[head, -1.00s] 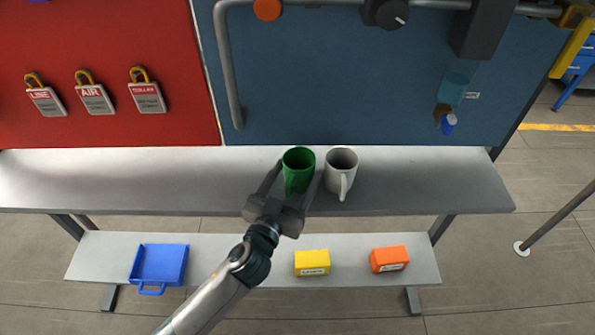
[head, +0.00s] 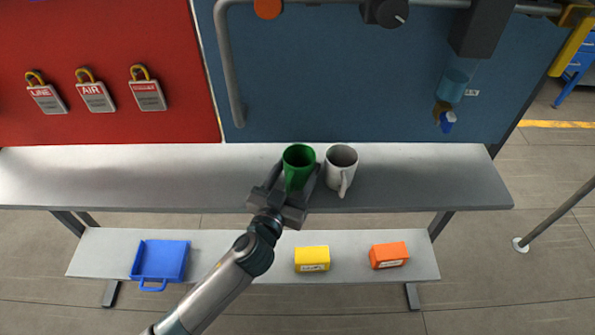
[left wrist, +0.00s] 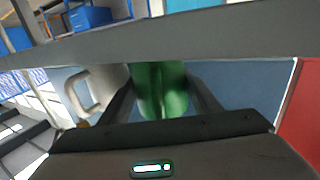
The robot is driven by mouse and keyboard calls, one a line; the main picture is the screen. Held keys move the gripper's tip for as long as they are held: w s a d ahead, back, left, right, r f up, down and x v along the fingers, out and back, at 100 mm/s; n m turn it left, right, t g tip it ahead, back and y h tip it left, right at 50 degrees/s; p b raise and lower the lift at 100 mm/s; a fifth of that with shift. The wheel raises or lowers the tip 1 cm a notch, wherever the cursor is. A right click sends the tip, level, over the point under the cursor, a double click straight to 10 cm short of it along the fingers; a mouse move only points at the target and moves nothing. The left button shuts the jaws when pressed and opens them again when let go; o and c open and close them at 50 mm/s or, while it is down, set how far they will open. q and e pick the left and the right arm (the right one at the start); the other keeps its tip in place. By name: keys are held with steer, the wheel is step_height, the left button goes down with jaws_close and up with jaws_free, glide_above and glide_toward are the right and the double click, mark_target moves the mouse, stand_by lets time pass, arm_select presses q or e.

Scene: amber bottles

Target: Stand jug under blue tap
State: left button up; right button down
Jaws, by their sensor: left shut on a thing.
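A green jug (head: 298,166) stands upright on the grey shelf. My left gripper (head: 296,180) is shut on it, one finger at each side; the jug also shows between the fingers in the left wrist view (left wrist: 160,90). A white mug (head: 342,170), handle towards me, stands just right of the jug; its handle also shows in the left wrist view (left wrist: 80,92). The blue tap (head: 448,122) is on the blue panel further right, below a clear bluish container (head: 453,86). My right gripper is not in view.
The grey shelf (head: 430,180) is clear right of the mug, below the tap, and clear at its left. A lower shelf (head: 222,240) holds a blue tray (head: 165,243), a yellow box (head: 312,259) and an orange box (head: 389,256). Padlock tags (head: 148,95) hang on the red panel.

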arm_select(q)
step_height(320, 180, up, 10)
steer(key=b, duration=0.1)
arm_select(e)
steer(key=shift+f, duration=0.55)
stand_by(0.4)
